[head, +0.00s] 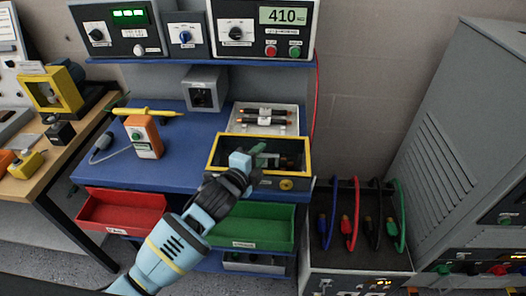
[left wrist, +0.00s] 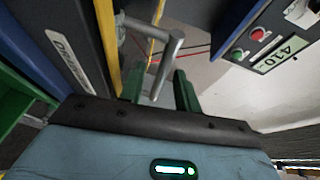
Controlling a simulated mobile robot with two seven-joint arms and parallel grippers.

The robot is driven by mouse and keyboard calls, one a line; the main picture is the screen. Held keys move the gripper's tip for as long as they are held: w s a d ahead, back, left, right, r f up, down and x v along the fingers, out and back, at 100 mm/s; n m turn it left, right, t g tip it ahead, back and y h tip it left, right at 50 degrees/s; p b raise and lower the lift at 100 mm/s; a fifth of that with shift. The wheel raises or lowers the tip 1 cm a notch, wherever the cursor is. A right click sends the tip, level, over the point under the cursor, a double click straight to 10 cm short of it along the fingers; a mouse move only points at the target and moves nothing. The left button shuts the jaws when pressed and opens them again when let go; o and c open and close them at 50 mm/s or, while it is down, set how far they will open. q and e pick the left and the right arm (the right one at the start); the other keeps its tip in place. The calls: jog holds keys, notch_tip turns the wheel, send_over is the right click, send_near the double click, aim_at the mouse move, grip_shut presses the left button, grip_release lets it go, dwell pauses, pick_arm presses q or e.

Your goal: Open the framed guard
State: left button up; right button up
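The framed guard (head: 216,152) has a yellow frame around a dark or clear panel and lies at the front of the blue bench. Its yellow frame edge (left wrist: 156,45) also shows in the left wrist view. My left gripper (head: 262,150) is over the guard, its wrist covering part of the front edge. In the left wrist view, its two green fingers (left wrist: 160,90) are apart. A grey metal bar handle (left wrist: 168,60) beside the yellow edge reaches into the gap between them. I cannot tell whether a finger touches it. My right gripper is not in view.
A tray with dark fuse-like parts (head: 265,118) stands behind the guard. An orange meter (head: 144,138) is at left on the bench. Red (head: 120,210) and green (head: 240,226) bins are below. Coloured cables (head: 352,225) hang at right, beside a grey cabinet (head: 450,130).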

pick_arm(q)
jog(key=shift+x, duration=1.3)
grip_shut()
